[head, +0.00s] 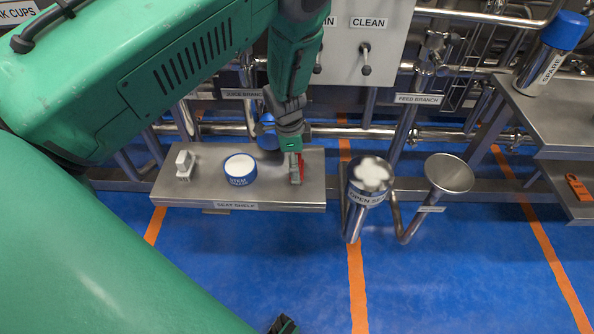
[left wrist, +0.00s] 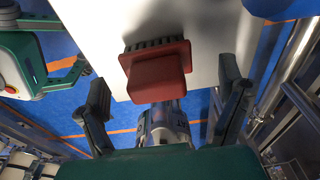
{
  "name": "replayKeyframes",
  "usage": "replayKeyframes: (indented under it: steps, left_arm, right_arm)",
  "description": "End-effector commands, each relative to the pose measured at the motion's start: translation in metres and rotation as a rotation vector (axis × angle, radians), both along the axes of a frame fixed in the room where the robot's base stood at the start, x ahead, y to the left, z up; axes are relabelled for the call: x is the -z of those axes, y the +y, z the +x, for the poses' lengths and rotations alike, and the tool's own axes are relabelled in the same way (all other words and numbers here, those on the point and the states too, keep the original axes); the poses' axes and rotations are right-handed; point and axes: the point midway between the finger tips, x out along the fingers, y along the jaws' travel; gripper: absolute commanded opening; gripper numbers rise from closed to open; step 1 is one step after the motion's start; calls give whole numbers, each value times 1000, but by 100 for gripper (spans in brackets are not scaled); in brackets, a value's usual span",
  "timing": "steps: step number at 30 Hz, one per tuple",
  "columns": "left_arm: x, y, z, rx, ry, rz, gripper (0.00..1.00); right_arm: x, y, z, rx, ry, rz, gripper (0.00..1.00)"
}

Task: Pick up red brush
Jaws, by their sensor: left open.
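The red brush (left wrist: 157,72) sits on the pale shelf surface in the left wrist view, with its dark bristles along the far edge. In the head view only a thin red sliver (head: 300,166) shows beside my gripper, which hides the rest. My left gripper (head: 294,176) points down over the right end of the steel shelf. In the left wrist view its two fingers are spread wide, one on each side of the brush, with gaps on both sides. It holds nothing.
A blue and white round tub (head: 240,169) and a small white item (head: 184,165) stand on the steel shelf (head: 215,196) left of my gripper. Pipes run behind. The blue floor in front is clear.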

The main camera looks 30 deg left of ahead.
Motion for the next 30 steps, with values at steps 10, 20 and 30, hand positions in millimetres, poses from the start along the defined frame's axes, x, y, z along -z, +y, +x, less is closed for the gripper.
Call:
replayKeyframes:
  steps: [10, 20, 30]
  left_arm:
    - [30, -5, 0, 0, 0, 2, 88]
    - [30, -4, 0, 0, 1, 2, 33]
    - [30, -3, -1, -1, 3, 2, 33]
  right_arm:
    - [11, 0, 0, 0, 0, 0, 40]
    - [11, 0, 0, 0, 0, 0, 40]
    - [9, 0, 0, 0, 0, 0, 40]
